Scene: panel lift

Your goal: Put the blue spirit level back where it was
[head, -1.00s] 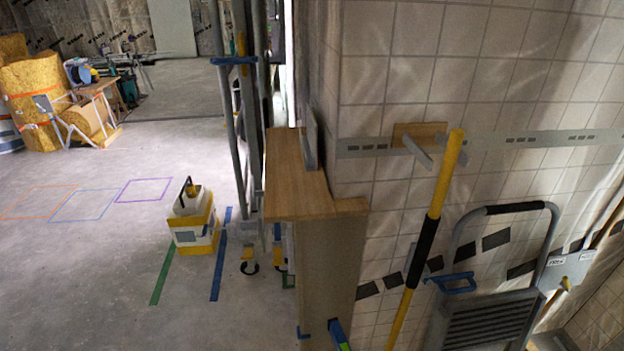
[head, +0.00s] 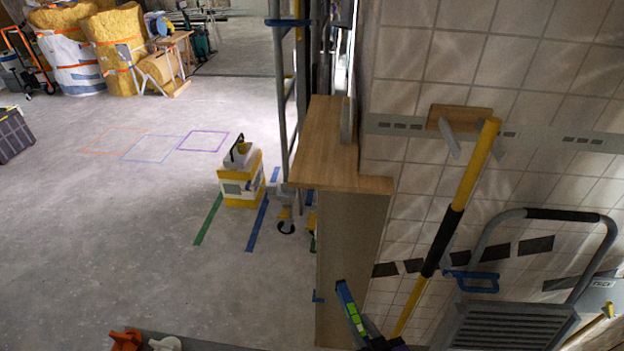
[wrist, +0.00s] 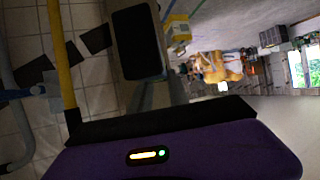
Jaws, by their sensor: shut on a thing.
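The blue spirit level (head: 347,302), with green along its side, rises at a tilt from the bottom of the head view, in front of the panel below the wooden ledge. My gripper (head: 374,338) shows at the bottom edge as dark and purple parts, and is shut on the level's lower part. The hold itself is mostly cut off by the frame. In the wrist view my purple gripper body fills the bottom, and a black finger block (wrist: 137,42) stands above it. I cannot make out the level clearly there.
A wooden ledge (head: 325,150) tops the wall end. A yellow and black pole (head: 470,190) leans on the tiled wall, beside a folded step ladder (head: 515,322) with a blue handle. A yellow and white container (head: 241,180) stands on the floor. Open floor lies left.

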